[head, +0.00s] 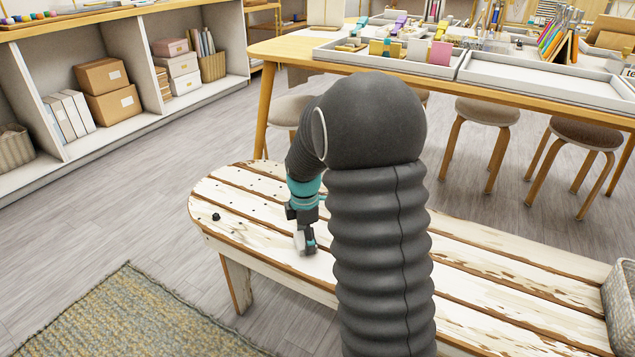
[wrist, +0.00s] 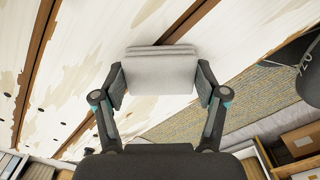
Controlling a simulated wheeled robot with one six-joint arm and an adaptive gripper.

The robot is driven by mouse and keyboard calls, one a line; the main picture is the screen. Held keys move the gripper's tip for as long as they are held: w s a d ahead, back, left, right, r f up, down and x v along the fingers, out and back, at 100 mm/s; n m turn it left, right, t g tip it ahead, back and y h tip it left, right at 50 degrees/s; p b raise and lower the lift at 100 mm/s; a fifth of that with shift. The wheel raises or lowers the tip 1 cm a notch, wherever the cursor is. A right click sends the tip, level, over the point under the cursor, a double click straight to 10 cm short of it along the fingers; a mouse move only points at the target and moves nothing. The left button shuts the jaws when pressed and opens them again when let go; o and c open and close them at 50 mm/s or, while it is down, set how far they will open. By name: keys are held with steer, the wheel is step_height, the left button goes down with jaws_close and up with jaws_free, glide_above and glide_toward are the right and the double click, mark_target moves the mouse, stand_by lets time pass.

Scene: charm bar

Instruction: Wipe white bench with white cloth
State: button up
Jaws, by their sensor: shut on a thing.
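The white bench (head: 262,232) has slats with worn, peeling white paint and brown gaps between them. It stands in the middle of the head view, partly hidden behind my arm. My gripper (head: 304,243) points down at the bench's left part. In the wrist view my gripper (wrist: 161,80) is shut on the folded white cloth (wrist: 160,75), with one finger at each side of it. The cloth also shows in the head view (head: 300,242) as a small pale patch at the fingertips. It is at or just above the slats; I cannot tell if it touches.
A small black object (head: 216,216) lies near the bench's left end. A woven basket (head: 621,300) stands at its right end. Behind are a table (head: 400,68) with trays and several stools (head: 487,112). A rug (head: 130,310) lies in front.

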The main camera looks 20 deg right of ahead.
steer(key=shift+s+a+r, duration=0.2)
steer(key=shift+a+r, duration=0.05)
steer(key=shift+a, duration=0.05)
step_height(320, 180, up, 2)
steer(key=shift+r+p, duration=0.25)
steer(key=shift+p, duration=0.6)
step_height(320, 180, up, 3)
steer(key=shift+d+p, duration=0.1)
steer(key=shift+p, duration=1)
steer(key=shift+r, duration=1.1)
